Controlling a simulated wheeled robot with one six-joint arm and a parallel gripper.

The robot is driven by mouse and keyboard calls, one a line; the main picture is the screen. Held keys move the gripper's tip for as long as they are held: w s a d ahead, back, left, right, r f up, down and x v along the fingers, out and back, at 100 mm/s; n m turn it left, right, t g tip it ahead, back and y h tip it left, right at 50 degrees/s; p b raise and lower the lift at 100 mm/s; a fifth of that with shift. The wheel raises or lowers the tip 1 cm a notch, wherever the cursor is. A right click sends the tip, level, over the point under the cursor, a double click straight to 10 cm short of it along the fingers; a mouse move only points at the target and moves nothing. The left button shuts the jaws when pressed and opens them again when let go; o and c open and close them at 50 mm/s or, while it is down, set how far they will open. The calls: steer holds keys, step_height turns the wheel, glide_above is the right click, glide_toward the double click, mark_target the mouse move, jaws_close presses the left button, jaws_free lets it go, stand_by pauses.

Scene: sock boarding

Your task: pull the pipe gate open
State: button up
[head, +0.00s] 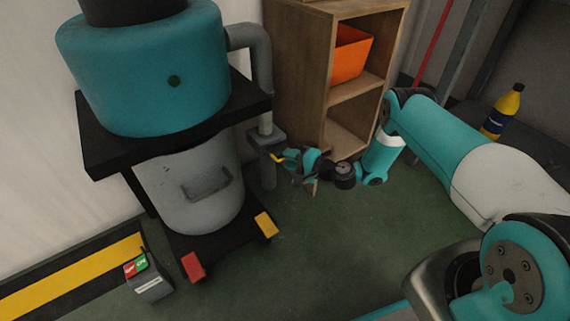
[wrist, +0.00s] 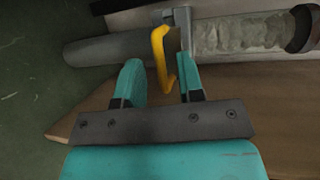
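The yellow handle of the pipe gate (head: 276,158) shows beside the grey gate housing on the pipe (head: 261,70), low at the right of the dust collector. In the wrist view the yellow handle (wrist: 159,50) reaches down between the teal fingers of my gripper (wrist: 160,68). My gripper (head: 288,160) is open, with a finger on each side of the handle. A gap shows at the left finger; the right finger is close to the handle, and I cannot tell if it touches. A grey gate plate (wrist: 180,18) crosses the pipe (wrist: 105,47) behind the handle.
The teal and grey dust collector (head: 150,75) stands on a black frame at left. A wooden shelf (head: 300,75) with an orange bin (head: 350,55) is close behind my gripper. A red-green switch box (head: 150,282) and yellow bottle (head: 502,112) stand apart. Green floor in front is clear.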

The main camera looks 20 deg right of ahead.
steer(key=shift+x, duration=1.05)
